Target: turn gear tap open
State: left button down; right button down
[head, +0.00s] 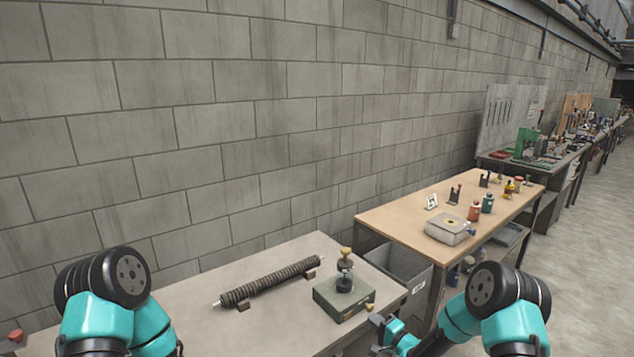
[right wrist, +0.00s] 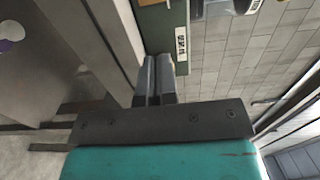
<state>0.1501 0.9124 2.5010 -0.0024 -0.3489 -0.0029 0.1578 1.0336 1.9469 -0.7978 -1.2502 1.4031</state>
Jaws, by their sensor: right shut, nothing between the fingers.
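The gear tap (head: 345,275) stands upright on a green box (head: 335,306) at the right end of the near table. It has dark round parts and a brass-coloured knob on top. My right gripper (head: 374,320) is shut and empty, low beside the box's right side and apart from the tap. In the right wrist view its two fingers (right wrist: 155,80) lie together, with the green box (right wrist: 160,30) and its white label beyond them. My left arm shows at the lower left, but its gripper is out of view.
A dark ribbed tube (head: 268,283) lies across small brown supports on the grey table (head: 215,338). A grey bin (head: 396,268) stands between this table and a wooden workbench (head: 400,215) with bottles and a metal block. A block wall (head: 250,130) runs behind.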

jog(key=shift+x, duration=0.9)
jog(key=shift+w+r, duration=0.15)
jog(key=shift+w, duration=0.15)
jog(key=shift+a, duration=0.2)
jog(key=shift+f, duration=0.25)
jog(key=shift+s+a, duration=0.25)
jog(key=shift+a, duration=0.05)
dwell(0.3)
jog(key=shift+s+d+f, duration=0.1)
jog(key=shift+s+d, duration=0.1)
jog(key=shift+s, duration=0.5)
jog(key=shift+d+v, duration=0.2)
jog(key=shift+v, duration=2)
jog(key=shift+w, duration=0.15)
